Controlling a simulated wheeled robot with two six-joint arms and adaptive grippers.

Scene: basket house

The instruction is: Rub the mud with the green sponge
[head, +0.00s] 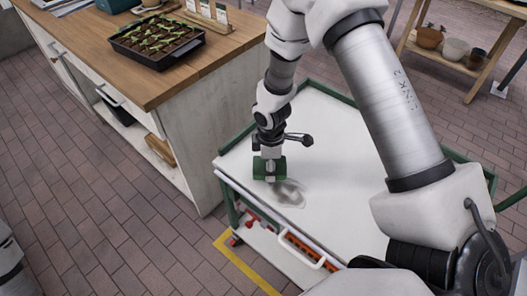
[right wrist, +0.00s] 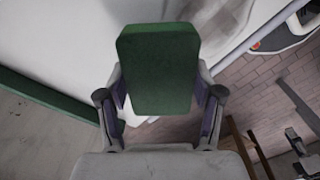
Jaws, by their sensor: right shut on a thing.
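The green sponge (head: 262,169) is held at the end of my right arm, over the left part of the white cart top. My right gripper (head: 269,158) is shut on it. In the right wrist view the sponge (right wrist: 158,68) stands up between the two fingers of the gripper (right wrist: 160,100). The mud (head: 289,193) is a grey-brown smear on the cart top, just right of and nearer than the sponge. A greyish patch of it seems to show at the top of the wrist view. I cannot tell whether the sponge touches the cart surface. My left gripper is not in view.
The white cart top (head: 335,150) has a raised green rim and is otherwise clear. A wooden-topped cabinet (head: 215,50) with a black seedling tray (head: 157,41) stands close on the left. A pot shelf (head: 445,57) stands at the back right. Brick floor surrounds them.

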